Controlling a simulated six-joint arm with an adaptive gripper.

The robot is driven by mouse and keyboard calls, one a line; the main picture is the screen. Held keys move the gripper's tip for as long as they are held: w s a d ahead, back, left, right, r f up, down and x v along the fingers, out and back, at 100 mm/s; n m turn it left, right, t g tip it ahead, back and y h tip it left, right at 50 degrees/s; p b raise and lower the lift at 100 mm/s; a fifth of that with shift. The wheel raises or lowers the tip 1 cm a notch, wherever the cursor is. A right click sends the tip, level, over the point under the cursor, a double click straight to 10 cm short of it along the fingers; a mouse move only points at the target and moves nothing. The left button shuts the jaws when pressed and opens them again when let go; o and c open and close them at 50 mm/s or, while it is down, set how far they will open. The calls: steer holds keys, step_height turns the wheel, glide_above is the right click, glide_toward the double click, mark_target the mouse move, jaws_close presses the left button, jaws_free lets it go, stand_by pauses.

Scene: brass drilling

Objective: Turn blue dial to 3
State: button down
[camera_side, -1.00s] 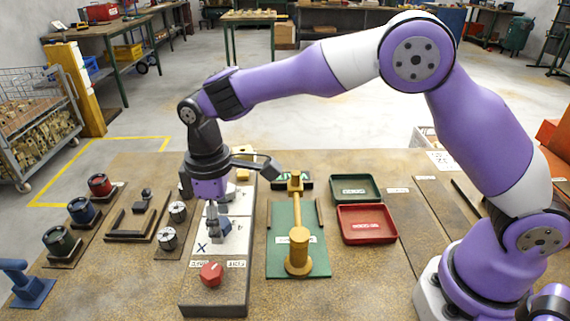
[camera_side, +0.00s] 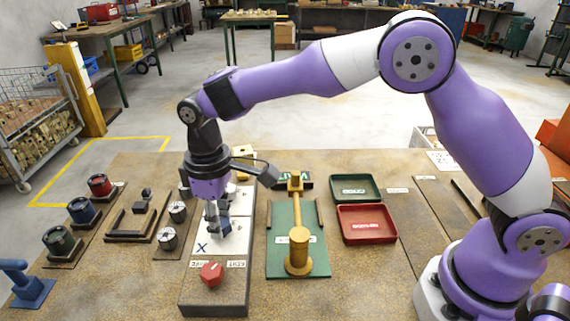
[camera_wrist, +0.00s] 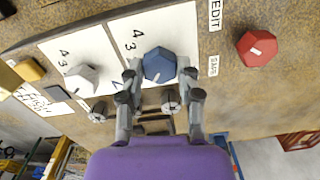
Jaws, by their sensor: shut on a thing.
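The blue dial (camera_wrist: 159,64) is a faceted knob with a white line on its face, on a white plate (camera_wrist: 122,27) printed with 4 and 3 at its left. My gripper (camera_wrist: 160,72) is shut on the blue dial, one finger on each side of it. In the side view my gripper (camera_side: 218,233) points down at the panel (camera_side: 217,300), and the fingers mostly hide the dial there. Part of the plate's scale is hidden behind the fingers.
A red dial (camera_side: 211,273) sits at the panel's near end, by the EDIT and SAFE labels. A white dial (camera_wrist: 80,79) is on the neighbouring plate. A brass post (camera_side: 299,250) on a green mat stands right of the panel; small cylindrical parts (camera_side: 168,238) stand left.

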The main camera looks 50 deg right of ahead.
steer(key=m, duration=1.2)
steer(key=shift+m, duration=1.8)
steer(key=shift+f, duration=0.1)
steer(key=c, duration=0.5)
jaws_free()
